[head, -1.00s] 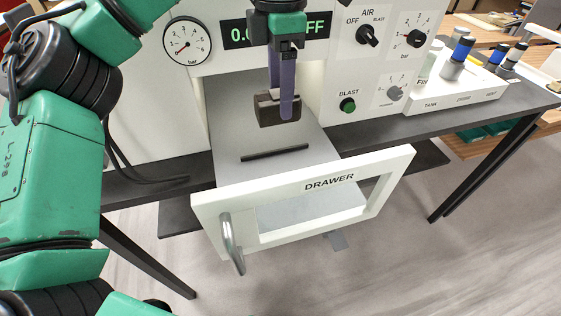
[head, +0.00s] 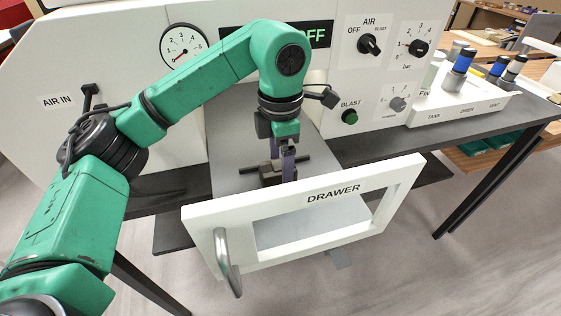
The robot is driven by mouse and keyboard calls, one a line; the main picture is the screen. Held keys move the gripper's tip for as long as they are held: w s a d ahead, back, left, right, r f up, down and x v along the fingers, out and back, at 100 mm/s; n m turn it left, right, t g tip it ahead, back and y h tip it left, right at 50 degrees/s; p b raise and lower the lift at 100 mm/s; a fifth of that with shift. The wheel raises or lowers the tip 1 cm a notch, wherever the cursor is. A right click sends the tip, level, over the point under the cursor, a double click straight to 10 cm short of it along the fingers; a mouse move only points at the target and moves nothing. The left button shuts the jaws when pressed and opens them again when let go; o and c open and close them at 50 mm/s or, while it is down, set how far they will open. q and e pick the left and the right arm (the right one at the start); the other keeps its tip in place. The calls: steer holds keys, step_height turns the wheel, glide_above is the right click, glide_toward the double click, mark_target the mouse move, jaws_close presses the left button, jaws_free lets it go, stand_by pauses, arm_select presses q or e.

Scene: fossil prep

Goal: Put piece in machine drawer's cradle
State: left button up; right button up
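The machine drawer (head: 330,208) is pulled out, with its white front and metal handle toward me. My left gripper (head: 284,172) points down over the drawer floor, its purple fingers shut on the dark brown, blocky piece (head: 269,178). The piece is low, at the dark bar (head: 304,164) on the drawer floor, which looks to be the cradle. The bar shows on both sides of the piece. The gripper and piece hide its middle, so I cannot tell whether the piece rests in it. My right gripper is not in view.
The machine's panel stands behind, with a pressure gauge (head: 184,47), an air knob (head: 369,45) and a green blast button (head: 349,117). A white rack (head: 462,106) with blue-topped bottles stands on the dark table at right. The drawer's front wall rises close before the gripper.

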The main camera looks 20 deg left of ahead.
mark_target(280, 165)
arm_select(q)
step_height(280, 165, up, 12)
steer(key=p, duration=0.2)
stand_by(0.4)
steer(key=shift+r, duration=0.1)
